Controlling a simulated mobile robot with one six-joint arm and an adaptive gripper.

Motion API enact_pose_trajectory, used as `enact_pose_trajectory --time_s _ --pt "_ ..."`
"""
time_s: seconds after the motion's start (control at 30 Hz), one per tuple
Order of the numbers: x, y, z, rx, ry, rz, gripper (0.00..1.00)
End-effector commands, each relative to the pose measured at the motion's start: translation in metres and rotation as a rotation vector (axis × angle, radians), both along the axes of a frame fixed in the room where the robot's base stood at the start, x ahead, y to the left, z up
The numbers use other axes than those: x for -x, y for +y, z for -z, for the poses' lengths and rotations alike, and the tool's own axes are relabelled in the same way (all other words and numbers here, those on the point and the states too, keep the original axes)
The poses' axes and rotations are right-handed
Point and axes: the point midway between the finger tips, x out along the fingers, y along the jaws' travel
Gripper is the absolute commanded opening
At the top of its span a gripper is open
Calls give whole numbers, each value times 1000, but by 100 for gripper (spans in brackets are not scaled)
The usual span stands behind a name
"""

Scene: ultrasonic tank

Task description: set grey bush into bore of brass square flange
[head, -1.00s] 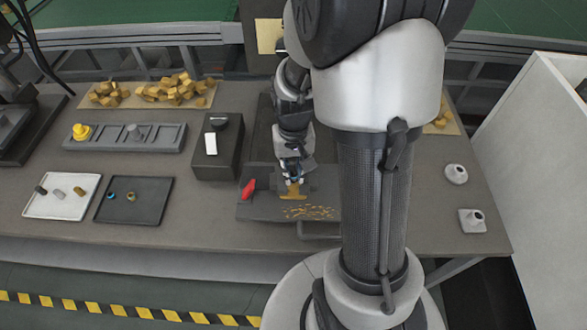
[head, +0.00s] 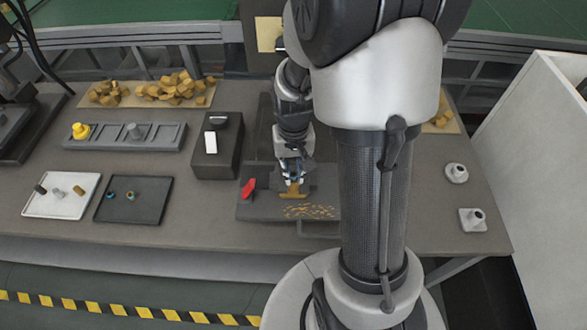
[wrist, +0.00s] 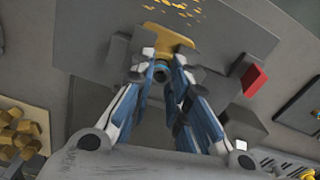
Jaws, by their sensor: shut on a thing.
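My gripper (wrist: 160,72) is shut on a small grey ring-shaped part, which I take to be the grey bush (wrist: 160,67); the fingers hide much of it. In the head view my gripper (head: 292,180) points down at the work fixture. The brass square flange (wrist: 171,38) sits at the fixture, right by the fingertips; it also shows in the head view (head: 295,194). The bush overlaps the flange's near edge in the wrist view. The bore is hidden, and I cannot tell whether the bush touches the flange.
A red handle (head: 248,188) stands left of the flange. Brass chips (head: 310,212) lie on the dark plate in front. A dark block (head: 217,158), a dark tray (head: 153,190) and a white tray (head: 62,211) are to the left.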

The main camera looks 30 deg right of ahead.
Motion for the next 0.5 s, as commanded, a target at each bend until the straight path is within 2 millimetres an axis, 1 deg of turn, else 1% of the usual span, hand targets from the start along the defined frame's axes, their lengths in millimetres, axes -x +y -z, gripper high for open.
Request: enact_pose_trajectory --time_s 0.4,0.43,0.5 --pt "0 0 2 0 0 0 6" --pt "0 0 2 0 0 0 16" --pt "0 0 2 0 0 0 21"
